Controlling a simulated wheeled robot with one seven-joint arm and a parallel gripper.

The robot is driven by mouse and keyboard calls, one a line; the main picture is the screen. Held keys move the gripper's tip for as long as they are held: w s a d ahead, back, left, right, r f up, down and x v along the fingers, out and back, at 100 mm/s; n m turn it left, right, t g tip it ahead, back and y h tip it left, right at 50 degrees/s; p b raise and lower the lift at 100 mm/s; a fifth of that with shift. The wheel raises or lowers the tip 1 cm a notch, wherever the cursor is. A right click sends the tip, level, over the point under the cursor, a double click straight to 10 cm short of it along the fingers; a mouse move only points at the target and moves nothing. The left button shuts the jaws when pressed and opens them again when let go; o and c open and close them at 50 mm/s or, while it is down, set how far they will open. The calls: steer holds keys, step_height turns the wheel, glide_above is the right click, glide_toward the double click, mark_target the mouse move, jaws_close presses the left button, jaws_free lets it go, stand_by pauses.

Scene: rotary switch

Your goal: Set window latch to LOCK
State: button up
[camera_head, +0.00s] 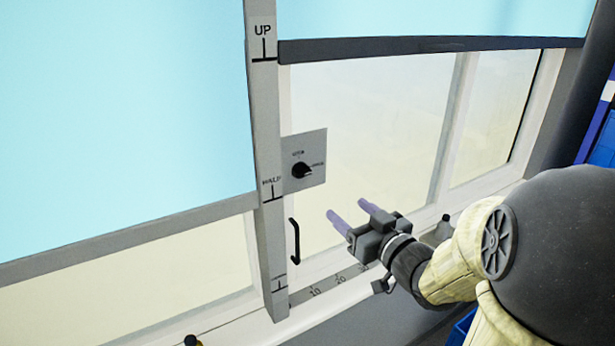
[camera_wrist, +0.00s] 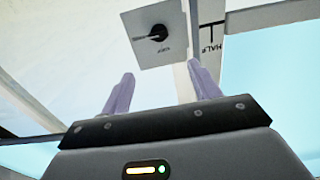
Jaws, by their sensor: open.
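The window latch is a black rotary knob (camera_head: 301,170) on a square grey plate (camera_head: 316,148) fixed beside the window post. Small labels stand above and to the right of the knob; they are too small to read surely. The knob's pointer appears turned toward the right-hand label. The knob also shows near the top of the wrist view (camera_wrist: 157,33), upside down. My gripper (camera_head: 348,213) is open and empty, below and to the right of the plate and apart from it. Its two purple fingers show in the wrist view (camera_wrist: 162,85), pointing toward the plate.
A grey post (camera_head: 268,215) marked UP and HALF stands left of the plate. A black handle (camera_head: 294,242) hangs below the plate. A numbered scale strip (camera_head: 335,279) runs along the sill. Blue blinds (camera_head: 120,110) cover the upper windows. The space between my fingers and the plate looks clear.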

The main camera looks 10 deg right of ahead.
steer(key=shift+w+r, duration=0.1)
steer(key=p, duration=1.1)
glide_toward(304, 173)
steer(key=p+x, duration=0.3)
steer(key=x, duration=0.5)
steer(key=shift+w+p, duration=0.25)
steer(key=shift+p, duration=0.05)
steer(key=c, duration=1)
